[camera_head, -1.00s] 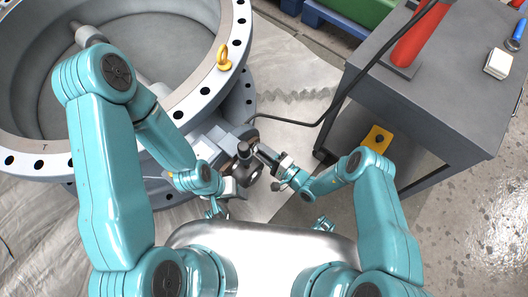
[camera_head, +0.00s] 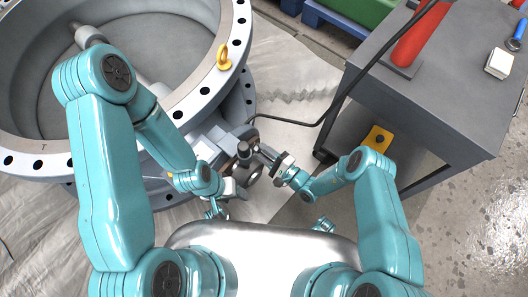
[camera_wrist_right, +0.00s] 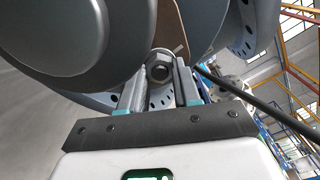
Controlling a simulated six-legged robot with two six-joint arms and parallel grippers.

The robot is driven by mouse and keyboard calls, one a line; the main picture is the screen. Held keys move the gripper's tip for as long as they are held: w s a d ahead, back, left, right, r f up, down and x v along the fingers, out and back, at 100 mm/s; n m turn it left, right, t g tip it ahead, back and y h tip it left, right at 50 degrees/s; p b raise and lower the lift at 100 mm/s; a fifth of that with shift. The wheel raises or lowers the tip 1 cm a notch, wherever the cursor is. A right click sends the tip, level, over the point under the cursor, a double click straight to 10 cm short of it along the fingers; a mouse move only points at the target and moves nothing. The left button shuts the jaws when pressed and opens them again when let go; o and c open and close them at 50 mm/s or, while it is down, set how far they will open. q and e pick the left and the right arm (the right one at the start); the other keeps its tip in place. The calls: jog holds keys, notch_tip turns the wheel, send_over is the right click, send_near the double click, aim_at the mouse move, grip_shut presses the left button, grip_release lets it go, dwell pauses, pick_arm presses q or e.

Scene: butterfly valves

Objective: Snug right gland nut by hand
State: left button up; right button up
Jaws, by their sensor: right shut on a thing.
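The big grey butterfly valve (camera_head: 190,118) lies on its side at the left. Its actuator and gland area sits at the valve's lower right, small and partly covered by my arms. In the right wrist view a hexagonal metal nut (camera_wrist_right: 160,70) sits between the two fingers of my right gripper (camera_wrist_right: 160,88). The right gripper is shut on this nut. In the head view the right gripper (camera_head: 262,152) reaches in from the right to the valve's side. My left gripper (camera_head: 236,186) is low beside the valve; its fingers are too small and covered to tell their state.
A grey cart (camera_head: 440,100) stands at the right with a red cylinder (camera_head: 415,42) on top and a yellow item (camera_head: 378,138) on its lower shelf. A black cable (camera_head: 325,115) runs from the valve to the cart. A yellow lifting eye (camera_head: 224,60) stands on the flange.

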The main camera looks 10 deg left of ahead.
jog(key=o, duration=1.1)
jog(key=shift+c, duration=0.2)
jog(key=shift+d, duration=0.15)
jog(key=p+v, duration=0.2)
jog(key=v, duration=1.4)
jog(key=shift+s+p, duration=0.15)
jog(key=shift+p, duration=0.25)
